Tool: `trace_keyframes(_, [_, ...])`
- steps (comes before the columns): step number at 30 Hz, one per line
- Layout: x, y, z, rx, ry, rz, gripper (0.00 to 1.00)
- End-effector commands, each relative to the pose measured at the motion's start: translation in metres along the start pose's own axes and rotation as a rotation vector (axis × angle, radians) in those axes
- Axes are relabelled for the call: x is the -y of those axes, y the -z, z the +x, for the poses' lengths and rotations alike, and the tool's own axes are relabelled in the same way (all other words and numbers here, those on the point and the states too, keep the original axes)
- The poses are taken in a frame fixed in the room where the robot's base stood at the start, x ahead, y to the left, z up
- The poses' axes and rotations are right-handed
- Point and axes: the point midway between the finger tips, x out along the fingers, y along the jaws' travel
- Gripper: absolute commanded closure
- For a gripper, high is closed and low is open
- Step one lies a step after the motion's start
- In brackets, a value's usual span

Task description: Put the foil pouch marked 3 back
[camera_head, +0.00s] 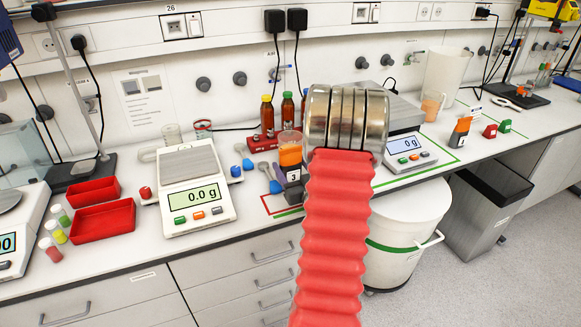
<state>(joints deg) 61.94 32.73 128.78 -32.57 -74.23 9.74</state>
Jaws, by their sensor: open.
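A small dark grey piece marked 3 (294,178) stands on the bench just left of my arm, below an orange, juice-coloured part (290,155). I take it for the foil pouch, but cannot tell where pouch and any vessel behind it divide. It stands at a red and green outline (270,208) on the bench, partly covered by my arm. My red ribbed arm with its metal rings fills the middle of the view. My gripper's fingers do not show, and what lies behind the arm is hidden.
A scale (192,200) reading 0.0 g stands left, another scale (408,160) right inside a green outline. Brown bottles (267,118) stand behind. Red trays (103,221) lie left. A white bin (408,235) and grey bin (487,215) stand by the bench front. Small blocks (490,131) stand right.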

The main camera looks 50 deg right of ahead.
Motion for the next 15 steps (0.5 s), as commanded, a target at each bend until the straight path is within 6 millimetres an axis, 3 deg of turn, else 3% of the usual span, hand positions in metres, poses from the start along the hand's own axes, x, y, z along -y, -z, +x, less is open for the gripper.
trace_keyframes(15, [-0.002,0.0,-0.083,0.001,-0.004,0.001,0.35])
